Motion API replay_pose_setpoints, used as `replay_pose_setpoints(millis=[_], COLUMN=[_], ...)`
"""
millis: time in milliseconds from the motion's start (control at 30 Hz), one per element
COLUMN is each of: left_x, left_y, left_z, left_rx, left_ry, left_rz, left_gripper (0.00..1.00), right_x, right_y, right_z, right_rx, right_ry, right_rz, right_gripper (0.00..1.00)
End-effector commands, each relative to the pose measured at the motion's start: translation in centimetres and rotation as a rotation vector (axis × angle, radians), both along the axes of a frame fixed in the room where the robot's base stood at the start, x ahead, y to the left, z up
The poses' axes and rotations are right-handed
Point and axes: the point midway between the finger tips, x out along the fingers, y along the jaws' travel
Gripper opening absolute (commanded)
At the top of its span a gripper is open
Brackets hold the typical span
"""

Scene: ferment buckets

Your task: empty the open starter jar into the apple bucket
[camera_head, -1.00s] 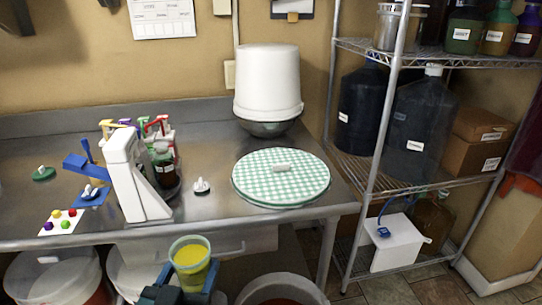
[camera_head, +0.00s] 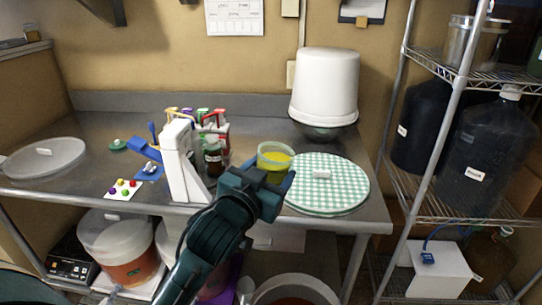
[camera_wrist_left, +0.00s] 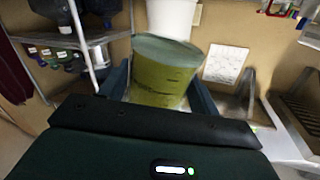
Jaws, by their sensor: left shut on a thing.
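My left gripper (camera_head: 268,178) is shut on the open starter jar (camera_head: 274,158), a clear jar with yellow contents. The jar is held about upright near the table's front edge, just left of the checkered lid in the head view. In the left wrist view the jar (camera_wrist_left: 165,75) stands between the fingers, its lower part hidden by the gripper body. Below the table, a bucket with amber contents (camera_head: 120,250) stands at the left, and an open bucket with reddish contents (camera_head: 295,280) is at the bottom middle. I cannot read which is the apple bucket. My right gripper is out of view.
The steel table (camera_head: 90,170) holds a round green-checkered lid (camera_head: 325,180), an upturned white bucket (camera_head: 326,85), a white stand (camera_head: 183,165) and small bottles. A wire shelf (camera_head: 445,205) with dark carboys stands at the right. A clear lid (camera_head: 45,158) lies at the left.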

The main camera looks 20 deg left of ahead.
Motion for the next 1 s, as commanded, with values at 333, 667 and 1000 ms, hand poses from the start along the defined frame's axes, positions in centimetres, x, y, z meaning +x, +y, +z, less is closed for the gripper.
replay_pose_setpoints(millis=[333, 667, 1000], left_x=[0.5, 0.5, 0.5], left_y=[0.1, 0.2, 0.2], left_z=[0.0, -3.3, -6.6], left_rx=[0.029, 0.049, 0.070], left_ry=[0.010, 0.017, 0.023], left_rz=[-0.001, 0.001, 0.000], left_gripper=[0.27, 0.27, 0.27], right_x=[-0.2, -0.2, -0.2], right_y=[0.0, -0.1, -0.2], right_z=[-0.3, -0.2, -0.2], right_rx=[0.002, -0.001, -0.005], right_ry=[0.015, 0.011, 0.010], right_rz=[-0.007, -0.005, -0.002], right_gripper=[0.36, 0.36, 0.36])
